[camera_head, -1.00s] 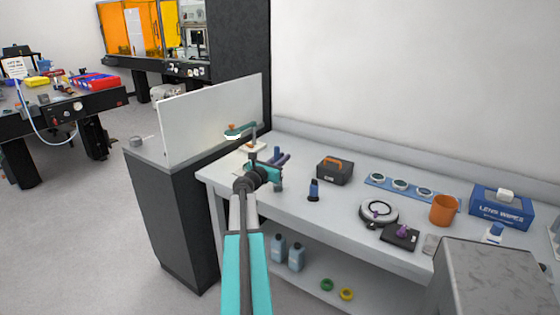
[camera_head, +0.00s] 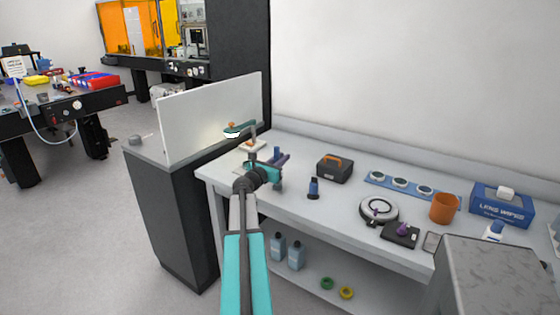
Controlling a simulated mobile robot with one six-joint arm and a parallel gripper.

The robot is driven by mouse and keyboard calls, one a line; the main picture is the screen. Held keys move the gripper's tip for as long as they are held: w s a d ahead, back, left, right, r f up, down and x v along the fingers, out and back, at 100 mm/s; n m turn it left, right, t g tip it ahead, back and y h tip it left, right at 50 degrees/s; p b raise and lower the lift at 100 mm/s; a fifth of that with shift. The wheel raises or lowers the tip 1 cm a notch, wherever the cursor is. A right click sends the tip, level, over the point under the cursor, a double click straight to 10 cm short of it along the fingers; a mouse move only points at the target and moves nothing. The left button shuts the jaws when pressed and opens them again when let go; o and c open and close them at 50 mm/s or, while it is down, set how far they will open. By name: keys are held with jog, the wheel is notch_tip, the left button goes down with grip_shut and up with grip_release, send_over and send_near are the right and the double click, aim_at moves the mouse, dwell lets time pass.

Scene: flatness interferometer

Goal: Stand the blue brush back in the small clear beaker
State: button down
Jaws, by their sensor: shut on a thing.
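A small, pale, see-through-looking shape (camera_head: 432,241) at the bench's front right, beside the grey block, may be the small clear beaker; I cannot tell surely. My gripper is well to the left of it.
A small blue bottle-like thing (camera_head: 313,188) stands right of my gripper. Farther right are a black case (camera_head: 334,169), a round white device (camera_head: 379,209), a black box (camera_head: 400,236), an orange cup (camera_head: 444,209) and a lens wipes box (camera_head: 502,205). A white panel (camera_head: 210,118) rises left.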

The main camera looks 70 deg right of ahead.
jog(key=shift+f+b, duration=0.45)
jog(key=shift+f, duration=0.3)
dwell(0.4)
jog(key=c, duration=1.6)
grip_release()
jog(key=shift+c, duration=0.2)
jog(key=shift+a, duration=0.1)
jog(key=b+v, duration=0.1)
jog(key=v, duration=1.2)
jog(key=shift+a+b, duration=0.3)
jog(key=shift+b, duration=0.05)
jog(key=shift+w+r, duration=0.1)
jog(key=shift+w, duration=0.05)
